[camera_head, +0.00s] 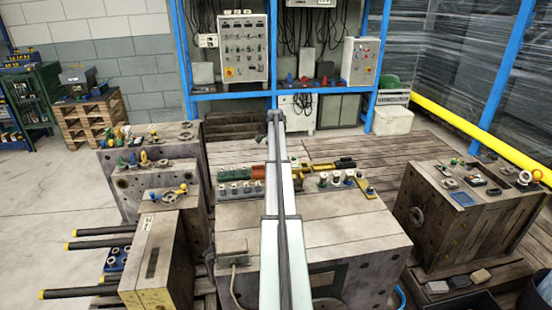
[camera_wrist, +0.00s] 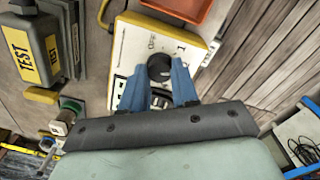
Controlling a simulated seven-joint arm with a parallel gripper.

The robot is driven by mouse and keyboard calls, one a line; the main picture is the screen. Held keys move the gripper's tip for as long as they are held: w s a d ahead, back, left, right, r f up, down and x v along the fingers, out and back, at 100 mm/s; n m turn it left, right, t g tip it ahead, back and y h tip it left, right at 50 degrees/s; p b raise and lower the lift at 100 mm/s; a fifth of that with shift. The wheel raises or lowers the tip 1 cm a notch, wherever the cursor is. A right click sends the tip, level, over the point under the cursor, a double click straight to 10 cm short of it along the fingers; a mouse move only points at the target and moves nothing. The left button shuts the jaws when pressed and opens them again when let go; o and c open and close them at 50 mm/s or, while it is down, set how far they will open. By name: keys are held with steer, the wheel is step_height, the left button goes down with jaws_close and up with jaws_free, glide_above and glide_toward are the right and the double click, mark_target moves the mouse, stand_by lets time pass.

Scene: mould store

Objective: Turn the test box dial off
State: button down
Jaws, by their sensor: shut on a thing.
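In the wrist view the test box (camera_wrist: 140,42) is a pale panel with a yellow edge, dark printed marks and dark sockets at its lower left. Its round black dial (camera_wrist: 159,65) sits between the two blue fingers of my gripper (camera_wrist: 161,76). The fingers are shut on the dial, one on each side. The dial's pointer and setting cannot be made out. The test box cannot be made out there.
In the wrist view a grey case (camera_wrist: 47,28) with yellow TEST labels stands left of the box, and an orange tray (camera_wrist: 182,8) lies beyond it. In the head view a wooden-topped block (camera_head: 345,225) with several fittings stands below my arm. Blue posts (camera_head: 376,70) frame the back.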

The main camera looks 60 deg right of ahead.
steer(key=shift+n, duration=0.4)
steer(key=n, duration=0.3)
steer(key=shift+n, duration=0.3)
steer(key=n, duration=0.3)
steer(key=shift+n, duration=0.4)
steer(key=n, duration=0.4)
steer(key=shift+n, duration=1.8)
steer(key=c, duration=0.8)
jaws_free()
steer(key=shift+c, duration=0.2)
